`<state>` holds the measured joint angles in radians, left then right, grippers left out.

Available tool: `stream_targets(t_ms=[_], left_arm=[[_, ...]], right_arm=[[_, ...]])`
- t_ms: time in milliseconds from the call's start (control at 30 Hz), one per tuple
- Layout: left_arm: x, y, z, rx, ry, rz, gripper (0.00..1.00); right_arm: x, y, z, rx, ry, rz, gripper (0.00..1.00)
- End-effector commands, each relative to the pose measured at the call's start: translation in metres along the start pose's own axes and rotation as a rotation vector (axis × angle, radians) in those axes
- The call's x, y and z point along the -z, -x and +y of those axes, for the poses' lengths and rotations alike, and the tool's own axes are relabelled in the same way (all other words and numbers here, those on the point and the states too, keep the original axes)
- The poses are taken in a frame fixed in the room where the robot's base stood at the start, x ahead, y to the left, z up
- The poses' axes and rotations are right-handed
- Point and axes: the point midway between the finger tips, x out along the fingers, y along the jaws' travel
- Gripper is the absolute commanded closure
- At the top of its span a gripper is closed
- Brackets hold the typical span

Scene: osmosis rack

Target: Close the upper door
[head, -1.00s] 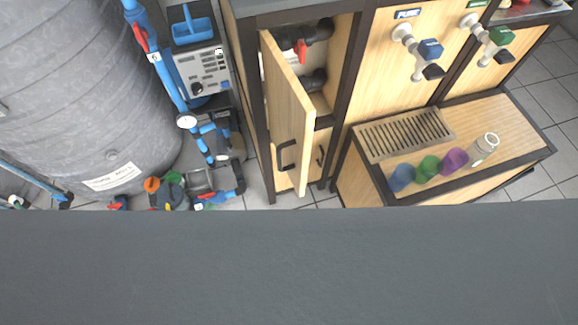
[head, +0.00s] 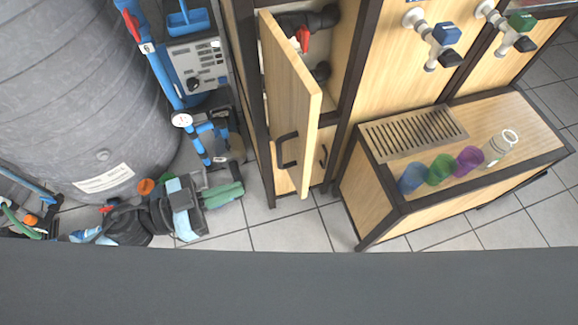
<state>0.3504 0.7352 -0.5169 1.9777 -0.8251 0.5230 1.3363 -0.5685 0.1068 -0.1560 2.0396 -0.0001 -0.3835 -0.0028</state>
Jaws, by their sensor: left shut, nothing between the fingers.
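The upper door (head: 292,90) is a light wood panel with a black handle (head: 286,150). It stands open, swung out from the left side of the narrow cabinet (head: 342,75), so the compartment behind it shows. Inside are dark pipes and a red valve handle (head: 303,39). My left gripper (head: 226,195), with green fingers, is at the lower left of the door, over the floor. It is shut and empty, apart from the door and handle. My right gripper is not in view.
A lower door (head: 323,155) sits beneath, partly hidden by the upper door. A big grey tank (head: 70,90) and blue pipes (head: 155,70) stand left. Floor tiles before the cabinet are clear.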

Motion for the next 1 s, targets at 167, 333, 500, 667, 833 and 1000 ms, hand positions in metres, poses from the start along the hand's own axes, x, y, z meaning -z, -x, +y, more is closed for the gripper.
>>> stream_targets(t_ms=[167,333,500,667,833,1000], left_arm=[[0.004,-0.033,-0.001,-0.001,-0.003,0.006,1.0],[0.004,-0.065,-0.001,0.0,-0.004,0.006,1.0],[0.002,-0.094,-0.001,0.001,-0.003,0.004,1.0],[0.002,-0.114,0.0,0.0,-0.001,0.003,1.0],[0.001,-0.123,0.0,0.001,0.0,0.002,1.0],[0.001,-0.125,0.0,0.001,-0.001,0.001,1.0]], right_arm=[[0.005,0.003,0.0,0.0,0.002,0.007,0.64],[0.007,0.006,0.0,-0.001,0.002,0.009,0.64],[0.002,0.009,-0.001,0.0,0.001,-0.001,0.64],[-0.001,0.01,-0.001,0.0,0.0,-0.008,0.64],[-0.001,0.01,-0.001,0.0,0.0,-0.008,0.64],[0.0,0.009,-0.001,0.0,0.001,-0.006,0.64]])
